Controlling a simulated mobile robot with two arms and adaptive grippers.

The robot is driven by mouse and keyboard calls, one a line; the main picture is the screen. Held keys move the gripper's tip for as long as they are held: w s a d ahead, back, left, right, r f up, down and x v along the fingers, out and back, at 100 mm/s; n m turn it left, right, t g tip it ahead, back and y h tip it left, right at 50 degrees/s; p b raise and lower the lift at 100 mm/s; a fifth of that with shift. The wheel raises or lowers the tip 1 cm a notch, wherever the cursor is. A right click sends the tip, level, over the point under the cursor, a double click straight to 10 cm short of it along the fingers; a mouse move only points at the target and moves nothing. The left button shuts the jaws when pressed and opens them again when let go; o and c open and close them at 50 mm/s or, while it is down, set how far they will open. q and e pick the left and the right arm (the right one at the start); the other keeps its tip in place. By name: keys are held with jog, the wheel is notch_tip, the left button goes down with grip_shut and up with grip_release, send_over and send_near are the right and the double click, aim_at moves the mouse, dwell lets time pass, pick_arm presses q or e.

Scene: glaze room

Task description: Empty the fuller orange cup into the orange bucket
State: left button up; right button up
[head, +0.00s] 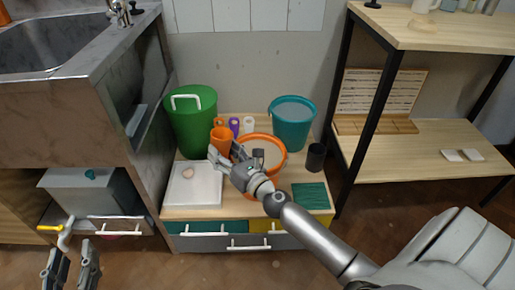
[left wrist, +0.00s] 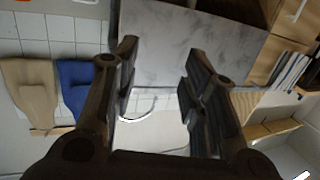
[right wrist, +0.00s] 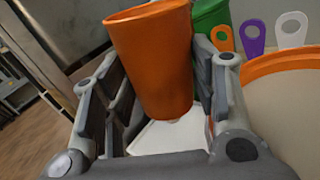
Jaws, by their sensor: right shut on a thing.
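My right gripper (head: 228,158) is shut on an orange cup (head: 221,137), held about upright above a white tray, just left of the orange bucket (head: 281,163). In the right wrist view the cup (right wrist: 152,62) stands between the fingers (right wrist: 165,110); its inside is hidden. The bucket's rim (right wrist: 285,62) shows at the right there, with pale contents. My forearm hides part of the bucket in the head view. A second orange cup is not clearly seen. My left gripper (head: 72,268) is open and empty at the lower left, also in the left wrist view (left wrist: 160,75).
A green bucket (head: 192,130) and a teal bucket (head: 292,125) stand behind. A dark cup (head: 316,158) and a teal mat (head: 310,197) are right of the orange bucket. The white tray (head: 193,200) lies front left. Purple (head: 234,124) and white (head: 248,124) holed handles stand behind.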

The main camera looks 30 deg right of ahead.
jog(key=shift+a+r+n+p, duration=0.1)
jog(key=shift+a+n+p, duration=0.1)
jog(key=shift+n+p, duration=0.5)
jog(key=shift+w+a+n+g+p, duration=0.1)
jog(key=shift+a+n+g+p, duration=0.15)
jog(key=shift+n+p, duration=0.35)
pick_arm(q)
jog(key=s+a+f+g+y, duration=0.2)
jog(key=s+a+f+g, duration=0.2)
jog(key=s+f+g, duration=0.4)
jog(key=shift+s+f+y, duration=0.3)
jog(key=shift+f, duration=1.5)
pick_arm(e)
jog(key=shift+f, duration=0.25)
